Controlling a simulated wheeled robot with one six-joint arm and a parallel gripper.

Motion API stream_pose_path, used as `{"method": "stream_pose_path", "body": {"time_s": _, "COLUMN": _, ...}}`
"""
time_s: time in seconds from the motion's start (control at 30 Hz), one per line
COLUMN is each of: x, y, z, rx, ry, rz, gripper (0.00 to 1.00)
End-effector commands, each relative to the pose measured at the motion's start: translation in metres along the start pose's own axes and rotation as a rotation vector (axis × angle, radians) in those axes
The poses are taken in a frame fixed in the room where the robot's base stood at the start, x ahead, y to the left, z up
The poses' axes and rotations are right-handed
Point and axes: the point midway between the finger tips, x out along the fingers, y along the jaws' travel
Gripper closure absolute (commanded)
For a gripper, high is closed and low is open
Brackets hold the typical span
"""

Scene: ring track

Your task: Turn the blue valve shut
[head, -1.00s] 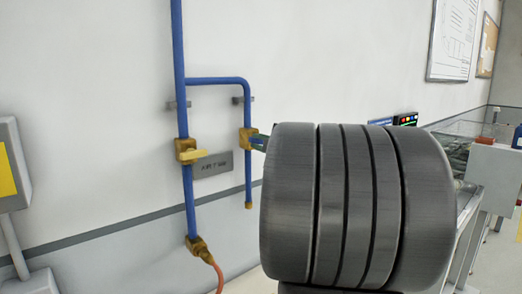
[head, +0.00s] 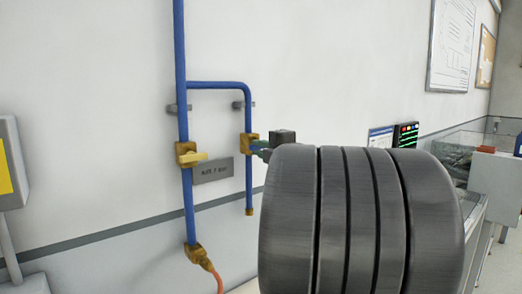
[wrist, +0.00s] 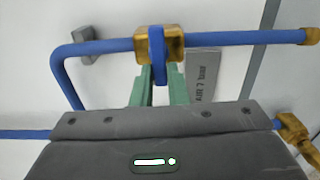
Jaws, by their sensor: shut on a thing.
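The blue valve is a brass body (head: 249,144) on the short blue branch pipe; it also shows in the wrist view (wrist: 174,44). In the wrist view its blue handle (wrist: 157,50) stands across the pipe, its near end between the green fingers of my gripper (wrist: 160,88). My gripper is shut on the handle. In the head view the green fingers of my gripper (head: 262,150) reach the valve from the right. My grey arm hides most of the gripper there, and the handle cannot be made out.
A second valve with a yellow handle (head: 193,156) sits on the main blue pipe (head: 181,70) to the left. A grey label plate (head: 213,170) is between the pipes. An orange hose (head: 214,278) hangs below. A grey box (head: 12,165) stands at far left.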

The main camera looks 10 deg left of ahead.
Motion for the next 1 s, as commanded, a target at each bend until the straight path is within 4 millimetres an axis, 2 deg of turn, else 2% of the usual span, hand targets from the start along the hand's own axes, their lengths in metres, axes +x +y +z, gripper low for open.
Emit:
{"method": "stream_pose_path", "body": {"time_s": 0.1, "x": 0.000, "y": -0.001, "z": 0.000, "rx": -0.001, "ry": 0.000, "rz": -0.002, "gripper": 1.00}}
{"method": "stream_pose_path", "body": {"time_s": 0.13, "x": 0.000, "y": -0.001, "z": 0.000, "rx": -0.001, "ry": 0.000, "rz": -0.002, "gripper": 0.81}}
{"method": "stream_pose_path", "body": {"time_s": 0.2, "x": 0.000, "y": -0.001, "z": 0.000, "rx": 0.000, "ry": 0.000, "rz": -0.002, "gripper": 0.67}}
{"method": "stream_pose_path", "body": {"time_s": 0.23, "x": 0.000, "y": -0.001, "z": 0.000, "rx": 0.000, "ry": 0.000, "rz": -0.002, "gripper": 0.65}}
{"method": "stream_pose_path", "body": {"time_s": 0.5, "x": -0.001, "y": -0.001, "z": 0.000, "rx": 0.000, "ry": 0.000, "rz": -0.001, "gripper": 0.65}}
{"method": "stream_pose_path", "body": {"time_s": 0.63, "x": -0.009, "y": 0.000, "z": 0.001, "rx": 0.000, "ry": -0.002, "rz": 0.000, "gripper": 0.65}}
{"method": "stream_pose_path", "body": {"time_s": 0.77, "x": -0.028, "y": 0.000, "z": 0.001, "rx": -0.001, "ry": -0.004, "rz": 0.000, "gripper": 0.65}}
{"method": "stream_pose_path", "body": {"time_s": 1.0, "x": -0.073, "y": -0.001, "z": 0.002, "rx": -0.002, "ry": -0.006, "rz": -0.001, "gripper": 0.65}}
